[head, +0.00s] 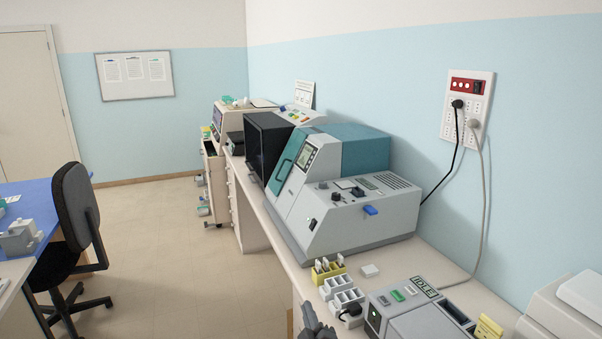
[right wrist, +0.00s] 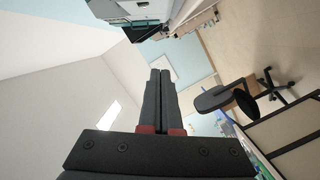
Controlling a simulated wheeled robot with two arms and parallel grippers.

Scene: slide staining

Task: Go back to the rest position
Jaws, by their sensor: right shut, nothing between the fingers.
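My right gripper (head: 312,312) shows at the bottom of the head view, cut off by the frame edge, in front of the white racks on the bench. In the right wrist view its two dark fingers (right wrist: 160,75) lie side by side, shut and empty. They point into open air, with the wall and a chair beyond. My left gripper is in neither view.
The bench holds a large grey and teal machine (head: 345,215), white racks (head: 343,291), a yellow rack (head: 327,271) and a grey device (head: 415,315). A dark chair (head: 78,215) stands left by a blue table (head: 40,200). The floor between is clear.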

